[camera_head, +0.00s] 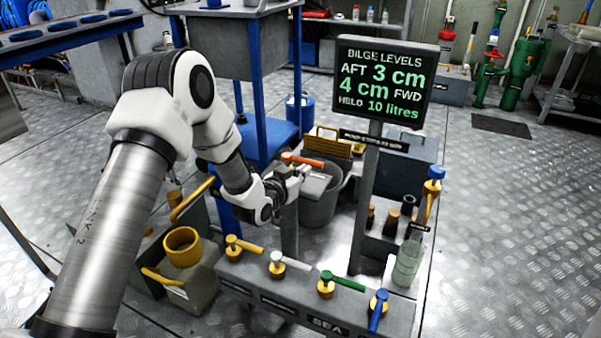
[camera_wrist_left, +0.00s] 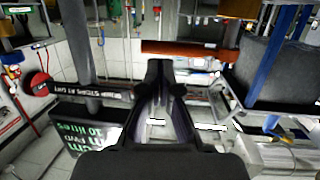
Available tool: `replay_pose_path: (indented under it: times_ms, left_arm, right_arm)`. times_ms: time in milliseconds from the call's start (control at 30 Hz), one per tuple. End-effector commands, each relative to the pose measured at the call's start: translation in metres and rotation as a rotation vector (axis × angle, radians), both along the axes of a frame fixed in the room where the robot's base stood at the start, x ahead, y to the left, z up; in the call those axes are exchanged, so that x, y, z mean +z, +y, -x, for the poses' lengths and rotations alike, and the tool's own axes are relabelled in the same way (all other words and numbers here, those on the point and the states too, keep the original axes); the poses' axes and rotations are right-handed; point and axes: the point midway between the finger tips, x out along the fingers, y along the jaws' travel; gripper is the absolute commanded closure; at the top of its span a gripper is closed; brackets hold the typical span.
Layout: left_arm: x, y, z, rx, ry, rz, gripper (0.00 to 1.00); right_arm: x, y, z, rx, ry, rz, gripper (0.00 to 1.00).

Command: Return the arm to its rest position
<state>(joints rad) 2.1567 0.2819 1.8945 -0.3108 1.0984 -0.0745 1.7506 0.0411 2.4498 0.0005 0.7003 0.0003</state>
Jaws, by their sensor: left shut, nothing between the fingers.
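My left arm (camera_head: 115,215) comes in from the left in the head view and reaches toward the middle of the scene. My left gripper (camera_head: 302,173) is shut and empty, beside an orange lever handle (camera_head: 305,162) on a grey post. In the left wrist view the closed fingers (camera_wrist_left: 165,68) point toward the orange handle (camera_wrist_left: 190,50), which lies across the view beyond them. I cannot tell from these views whether they touch it. My right gripper is not in view.
A bench carries yellow, white, green and blue valve levers (camera_head: 326,286) in front of the gripper. The bilge display (camera_head: 385,78) stands on a post to the right. A grey bucket (camera_head: 320,205) is behind the gripper, and a blue-framed stand (camera_head: 262,105) is further back. Open floor (camera_head: 500,220) lies right.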

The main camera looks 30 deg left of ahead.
Motion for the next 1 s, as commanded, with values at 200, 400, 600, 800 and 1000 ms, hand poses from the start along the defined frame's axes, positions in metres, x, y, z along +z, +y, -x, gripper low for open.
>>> replay_pose_path:
  times_ms: [200,400,600,800,1000]
  left_arm:
    - [0.013,-0.002,0.048,0.003,0.008,0.005,1.0]
    - [0.019,-0.004,0.088,0.002,0.007,0.004,1.0]
    - [0.018,-0.004,0.1,0.003,0.005,0.002,1.0]
    - [-0.003,-0.011,0.108,-0.013,0.051,-0.008,1.0]
    - [-0.111,-0.057,0.185,-0.103,0.39,-0.059,1.0]
  right_arm:
    - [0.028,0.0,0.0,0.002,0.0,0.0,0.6]
    - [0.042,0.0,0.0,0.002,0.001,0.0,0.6]
    - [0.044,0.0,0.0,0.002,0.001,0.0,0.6]
    - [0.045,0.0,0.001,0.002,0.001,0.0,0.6]
    - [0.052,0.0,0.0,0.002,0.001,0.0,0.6]
